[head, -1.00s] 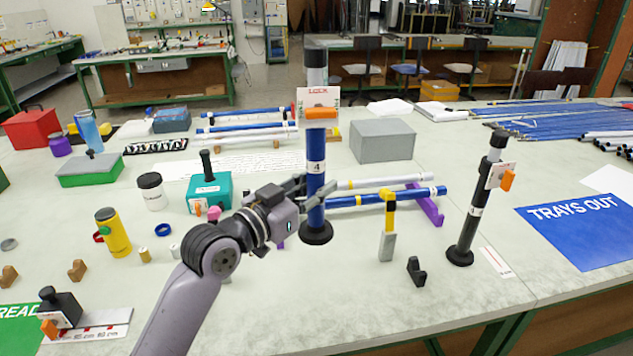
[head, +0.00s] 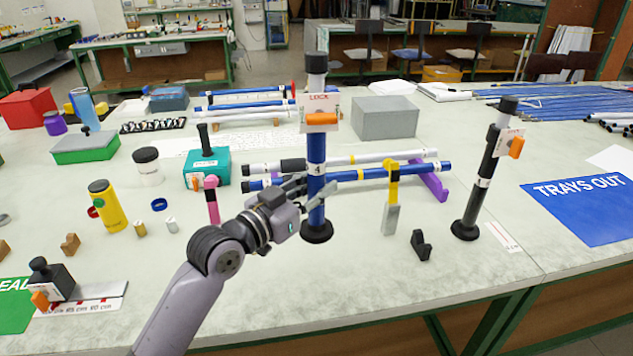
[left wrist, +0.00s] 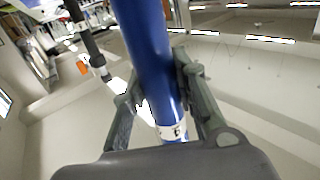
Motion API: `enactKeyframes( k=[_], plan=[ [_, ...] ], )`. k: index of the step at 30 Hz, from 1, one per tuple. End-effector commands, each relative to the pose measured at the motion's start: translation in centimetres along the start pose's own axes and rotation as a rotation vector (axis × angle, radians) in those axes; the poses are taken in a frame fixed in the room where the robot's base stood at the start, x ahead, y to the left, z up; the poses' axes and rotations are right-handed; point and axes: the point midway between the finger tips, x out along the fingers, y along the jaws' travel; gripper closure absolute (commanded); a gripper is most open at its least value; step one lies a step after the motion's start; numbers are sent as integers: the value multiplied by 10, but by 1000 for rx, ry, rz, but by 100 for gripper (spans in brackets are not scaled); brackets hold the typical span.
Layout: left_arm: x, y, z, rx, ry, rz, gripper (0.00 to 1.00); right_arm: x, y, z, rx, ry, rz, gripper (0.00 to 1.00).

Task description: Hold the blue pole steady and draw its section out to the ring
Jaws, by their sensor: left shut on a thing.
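The blue pole (head: 316,205) stands upright on a round black base. It has a white label with a 4, a white card reading LOCK and an orange lever (head: 321,119). Above the card a pale grey section (head: 316,84) ends in a black cap. I cannot make out a ring mark on it. My left gripper (head: 315,188) is shut on the blue pole below the label. In the left wrist view the blue pole (left wrist: 150,55) runs between both fingers (left wrist: 160,100). My right gripper is not in view.
A black pole (head: 481,180) with its own orange lever stands at the right. Behind the blue pole, white and blue rods (head: 410,170) lie on supports. A yellow and grey tool (head: 391,210) and a black cradle (head: 420,245) are nearby.

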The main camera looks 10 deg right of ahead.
Motion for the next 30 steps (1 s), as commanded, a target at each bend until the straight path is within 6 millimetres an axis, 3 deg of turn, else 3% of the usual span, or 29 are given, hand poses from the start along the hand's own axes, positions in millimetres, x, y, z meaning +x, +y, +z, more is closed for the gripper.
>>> enactKeyframes(
  k=[19,21,30],
  plan=[
    [0,0,50,1,5,0,100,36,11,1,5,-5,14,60],
    [0,0,52,1,4,0,100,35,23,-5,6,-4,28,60],
    [0,0,62,1,4,-1,100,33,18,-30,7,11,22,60]
  ],
)
